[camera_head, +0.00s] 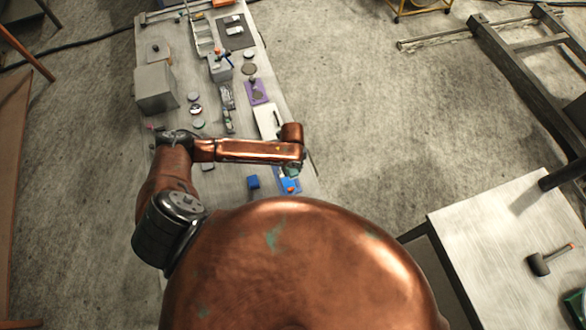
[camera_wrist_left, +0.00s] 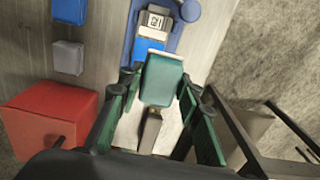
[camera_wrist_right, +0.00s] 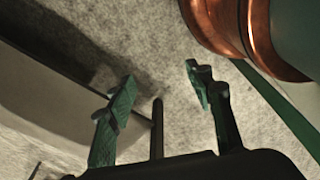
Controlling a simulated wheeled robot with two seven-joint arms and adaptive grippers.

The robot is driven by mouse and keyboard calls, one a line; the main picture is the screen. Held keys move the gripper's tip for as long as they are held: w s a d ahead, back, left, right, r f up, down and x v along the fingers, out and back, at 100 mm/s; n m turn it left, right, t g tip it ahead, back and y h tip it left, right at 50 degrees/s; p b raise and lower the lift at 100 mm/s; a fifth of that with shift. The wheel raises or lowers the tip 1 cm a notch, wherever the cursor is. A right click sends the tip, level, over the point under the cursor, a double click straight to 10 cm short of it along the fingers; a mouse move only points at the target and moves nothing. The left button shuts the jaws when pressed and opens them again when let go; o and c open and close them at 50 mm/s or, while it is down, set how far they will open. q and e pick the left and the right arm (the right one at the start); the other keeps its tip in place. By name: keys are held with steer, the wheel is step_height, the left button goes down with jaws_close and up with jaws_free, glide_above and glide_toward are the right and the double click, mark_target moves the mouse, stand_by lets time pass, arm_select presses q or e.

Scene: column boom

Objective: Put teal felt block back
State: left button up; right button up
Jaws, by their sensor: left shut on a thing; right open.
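The teal felt block (camera_wrist_left: 162,72) is held between the fingers of my left gripper (camera_wrist_left: 160,82) in the left wrist view. The block overlaps the near part of a blue tray (camera_wrist_left: 174,38) in that picture; I cannot tell whether they touch. A bright blue piece and a grey marked block (camera_wrist_left: 153,19) lie in the tray. In the head view the tray (camera_head: 290,186) is just below my left wrist, where a little teal (camera_head: 291,169) shows. My right gripper (camera_wrist_right: 162,78) is open and empty above the floor in the right wrist view.
In the head view the long bench holds a grey box (camera_head: 156,88), a purple tray (camera_head: 263,96) and several discs. A side table (camera_head: 480,225) with a mallet (camera_head: 540,264) stands at right.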

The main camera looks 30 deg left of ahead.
steer(key=shift+s, duration=0.5)
steer(key=shift+f, duration=0.1)
